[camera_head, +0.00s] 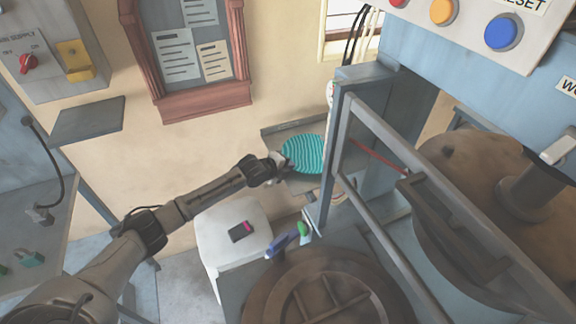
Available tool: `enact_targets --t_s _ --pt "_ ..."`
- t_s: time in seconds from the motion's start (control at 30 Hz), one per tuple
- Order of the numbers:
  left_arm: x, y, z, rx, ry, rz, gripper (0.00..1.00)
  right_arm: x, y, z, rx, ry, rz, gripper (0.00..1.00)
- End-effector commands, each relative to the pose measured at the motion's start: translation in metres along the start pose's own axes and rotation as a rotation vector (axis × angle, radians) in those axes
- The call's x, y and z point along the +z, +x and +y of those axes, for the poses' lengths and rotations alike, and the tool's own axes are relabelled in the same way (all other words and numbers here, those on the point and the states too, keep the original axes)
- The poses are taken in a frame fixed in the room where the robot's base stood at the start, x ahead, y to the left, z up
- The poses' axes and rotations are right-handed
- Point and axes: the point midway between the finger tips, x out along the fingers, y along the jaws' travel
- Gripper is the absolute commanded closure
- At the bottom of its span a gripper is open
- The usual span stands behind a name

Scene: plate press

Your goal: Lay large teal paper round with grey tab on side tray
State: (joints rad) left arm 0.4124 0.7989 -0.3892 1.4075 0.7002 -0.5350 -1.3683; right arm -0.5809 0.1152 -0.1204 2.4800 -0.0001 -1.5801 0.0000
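The large teal paper round (305,154) has darker stripes and shows at the centre of the head view, over the grey side tray (274,133). I cannot tell whether it rests on the tray or is held just above it. My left gripper (283,165) is at the round's left edge, meeting or overlapping it. Its fingers are too small and dark to show whether they are open or shut. The grey tab is not distinct; the gripper may hide it. The round's right edge is close to the blue press frame. My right gripper is not in view.
The blue press frame (328,160) stands right of the tray, with a grey guard bar and a red rod. A white stool (215,232) with a small dark pink-edged item (241,231) is below. A round ribbed press plate (262,297) is at the bottom.

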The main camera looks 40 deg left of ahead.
Motion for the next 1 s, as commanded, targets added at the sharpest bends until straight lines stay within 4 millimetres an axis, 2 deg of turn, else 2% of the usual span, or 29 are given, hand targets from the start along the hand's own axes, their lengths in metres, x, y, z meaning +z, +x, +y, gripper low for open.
enact_targets --t_s 0.33,0.4,0.63,1.0 --pt "0.0 0.004 0.006 -0.001 0.0 -0.001 1.0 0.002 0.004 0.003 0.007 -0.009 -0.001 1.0" --pt "0.0 0.003 0.005 -0.001 0.0 0.0 0.9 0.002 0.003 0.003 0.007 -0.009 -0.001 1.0" --pt "0.0 0.003 0.007 0.002 0.0 -0.001 0.68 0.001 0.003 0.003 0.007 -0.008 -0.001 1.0" --pt "0.001 0.004 0.012 0.013 -0.001 -0.002 0.67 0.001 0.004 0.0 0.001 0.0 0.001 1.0"
